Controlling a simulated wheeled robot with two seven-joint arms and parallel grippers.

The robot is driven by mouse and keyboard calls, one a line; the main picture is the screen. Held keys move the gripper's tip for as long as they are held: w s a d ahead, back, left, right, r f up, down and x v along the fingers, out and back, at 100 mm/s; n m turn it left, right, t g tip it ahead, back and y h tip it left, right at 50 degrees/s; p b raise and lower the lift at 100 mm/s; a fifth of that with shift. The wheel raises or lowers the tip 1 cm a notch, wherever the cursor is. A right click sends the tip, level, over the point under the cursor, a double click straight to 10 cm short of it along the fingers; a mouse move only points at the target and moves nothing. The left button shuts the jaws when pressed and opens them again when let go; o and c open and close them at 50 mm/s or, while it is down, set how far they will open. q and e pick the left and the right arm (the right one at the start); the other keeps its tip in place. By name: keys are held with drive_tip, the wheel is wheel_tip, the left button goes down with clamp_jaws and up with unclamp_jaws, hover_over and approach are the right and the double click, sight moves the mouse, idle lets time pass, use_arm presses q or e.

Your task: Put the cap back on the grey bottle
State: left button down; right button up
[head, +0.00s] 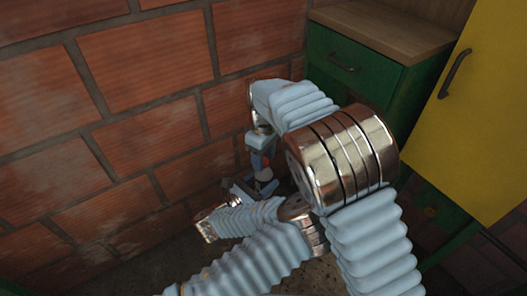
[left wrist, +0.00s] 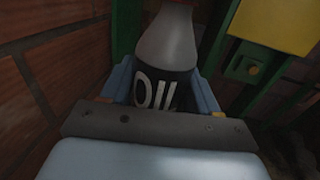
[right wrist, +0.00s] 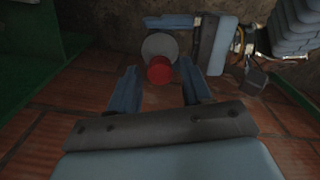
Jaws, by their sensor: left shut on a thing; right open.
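The grey bottle (left wrist: 168,42), with a black band lettered OIL, stands between the fingers of my left gripper (left wrist: 163,85), which is shut on it. In the right wrist view the bottle's grey shoulder (right wrist: 155,43) shows from above. The red cap (right wrist: 159,71) lies over the bottle's top there; I cannot tell if it is fully seated. My right gripper (right wrist: 159,85) is open, with one finger on each side of the cap and a gap to each. In the head view the bottle (head: 264,174) is small and partly hidden by my arms.
A brick wall (head: 140,75) rises close behind and left of the grippers. A green drawer cabinet (head: 350,72) with a wooden top and a yellow door (head: 485,110) stand at the right. My arms fill the middle of the head view.

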drive_tip(key=shift+c, duration=0.2)
clamp_jaws()
drive_tip(key=m, duration=0.8)
drive_tip(key=shift+o, duration=0.6)
unclamp_jaws()
drive_tip(key=shift+r, duration=2.3)
drive_tip(key=shift+c, duration=0.4)
